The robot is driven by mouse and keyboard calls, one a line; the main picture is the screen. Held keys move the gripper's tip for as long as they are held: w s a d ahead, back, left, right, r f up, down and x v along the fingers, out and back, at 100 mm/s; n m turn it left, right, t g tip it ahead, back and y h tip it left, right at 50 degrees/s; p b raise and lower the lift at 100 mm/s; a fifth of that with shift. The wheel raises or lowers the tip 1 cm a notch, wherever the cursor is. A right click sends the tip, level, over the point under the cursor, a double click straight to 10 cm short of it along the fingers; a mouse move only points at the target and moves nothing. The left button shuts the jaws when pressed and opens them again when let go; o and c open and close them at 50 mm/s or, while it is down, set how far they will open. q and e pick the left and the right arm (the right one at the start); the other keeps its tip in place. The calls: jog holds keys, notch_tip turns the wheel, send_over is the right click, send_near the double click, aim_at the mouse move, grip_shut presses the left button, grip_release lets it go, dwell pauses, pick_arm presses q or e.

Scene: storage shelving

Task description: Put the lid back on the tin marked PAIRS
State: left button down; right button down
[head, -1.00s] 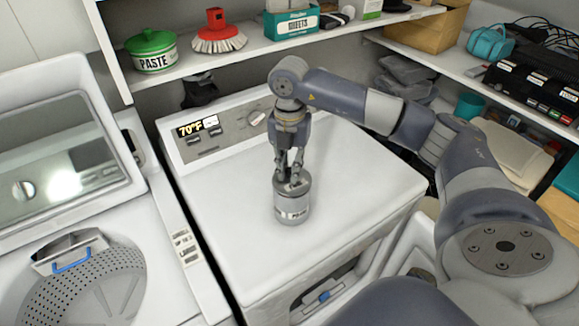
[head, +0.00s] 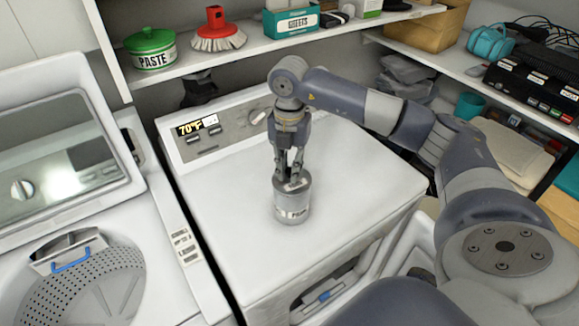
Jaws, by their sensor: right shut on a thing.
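A small grey metal tin (head: 292,214) with a white label stands upright on the white top of the dryer. The label's lettering is too small to read surely. My right gripper (head: 294,180) points straight down over the tin, its fingers closed at the tin's top. It is shut on what looks like the grey lid (head: 283,186), which sits at the tin's top; I cannot tell whether it is fully seated. The fingers hide part of the lid. My left gripper is not in view.
The dryer top (head: 350,190) is clear around the tin. An open washer (head: 85,270) stands at left. A shelf above holds a green-lidded tin marked PASTE (head: 151,52), a red brush (head: 217,32) and a teal box (head: 291,22). A side shelf at right holds several items.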

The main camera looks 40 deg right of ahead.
jog(key=c, duration=1)
grip_release()
jog(key=shift+o, duration=0.2)
jog(key=shift+r, duration=0.15)
jog(key=shift+r+p, duration=2.3)
jog(key=shift+r, duration=1.1)
jog(key=shift+c, duration=0.4)
grip_shut()
